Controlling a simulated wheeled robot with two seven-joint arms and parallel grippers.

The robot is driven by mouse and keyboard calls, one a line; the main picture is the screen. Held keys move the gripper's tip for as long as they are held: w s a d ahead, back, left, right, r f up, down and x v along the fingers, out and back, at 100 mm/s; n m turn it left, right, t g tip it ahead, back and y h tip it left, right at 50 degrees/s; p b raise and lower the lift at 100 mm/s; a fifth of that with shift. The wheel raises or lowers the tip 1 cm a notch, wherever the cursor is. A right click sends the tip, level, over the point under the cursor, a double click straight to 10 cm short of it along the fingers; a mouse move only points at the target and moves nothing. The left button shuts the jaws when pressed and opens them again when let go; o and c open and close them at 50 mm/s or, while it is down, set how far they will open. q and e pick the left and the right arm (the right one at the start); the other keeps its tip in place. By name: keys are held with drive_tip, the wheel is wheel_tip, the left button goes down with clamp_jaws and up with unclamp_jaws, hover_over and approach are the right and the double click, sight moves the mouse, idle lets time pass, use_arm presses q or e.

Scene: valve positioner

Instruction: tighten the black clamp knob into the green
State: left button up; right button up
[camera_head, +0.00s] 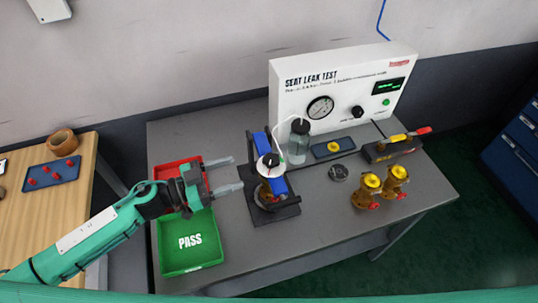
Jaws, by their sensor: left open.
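The clamp fixture (283,213) stands near the middle of the grey bench, with a blue upright behind a brass valve body. A white round dial (263,168) sits on top, with a small green mark at its right. The small black clamp knob (268,159) appears at the dial's middle; its exact setting is too small to read. My left gripper (235,174) is open and empty, to the left of the dial, its fingers pointing right toward it and apart from it. My right gripper is not in view.
A green PASS tray (191,262) and a red tray (164,171) lie under and beside my left arm. The test panel (290,78), a glass bottle (298,147) and brass valves (366,192) stand behind and right. The bench's front right is clear.

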sight(271, 158)
use_arm(q)
drive_tip(key=p+x, duration=0.3)
drive_tip(key=x, duration=0.7)
drive_tip(key=shift+w+d+r, duration=0.1)
drive_tip(key=shift+d+r, duration=0.05)
drive_tip(key=shift+w+d, duration=0.25)
drive_tip(key=shift+d, duration=0.4)
drive_tip(key=c, duration=1)
